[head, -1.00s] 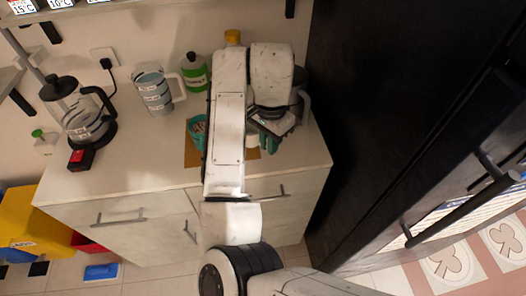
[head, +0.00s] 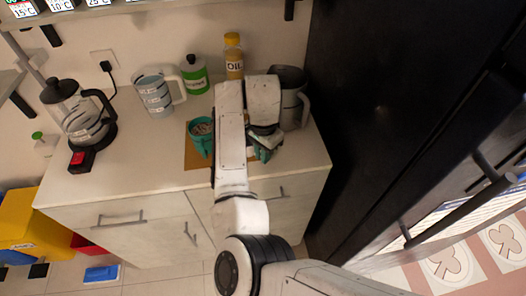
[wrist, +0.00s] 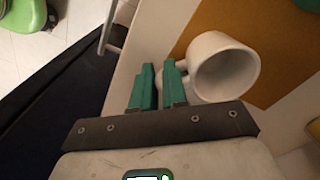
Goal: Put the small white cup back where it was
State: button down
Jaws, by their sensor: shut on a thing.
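The small white cup (wrist: 222,68) shows in the wrist view, just right of my fingertips, with its open mouth towards the camera. It lies over the brown board (wrist: 265,35); I cannot tell whether it touches it. My gripper (wrist: 160,80) has teal fingers close together at the cup's left side, shut on it, seemingly at the handle; the grip itself is partly hidden. In the head view my gripper (head: 263,152) is low over the right part of the counter, by the board (head: 197,160). The cup is largely hidden there behind my arm.
A teal cup (head: 200,136) stands left of my arm. A grey pitcher (head: 292,98) stands close behind on the right, an oil bottle (head: 234,56) at the back. A dark cabinet (head: 375,110) borders the counter's right side. The counter's left middle is clear.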

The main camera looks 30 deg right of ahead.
jog(key=shift+f, duration=0.1)
jog(key=c, duration=1.2)
grip_release()
jog(key=shift+o, duration=0.2)
notch_tip(320, 180, up, 12)
jog(key=shift+b, duration=0.3)
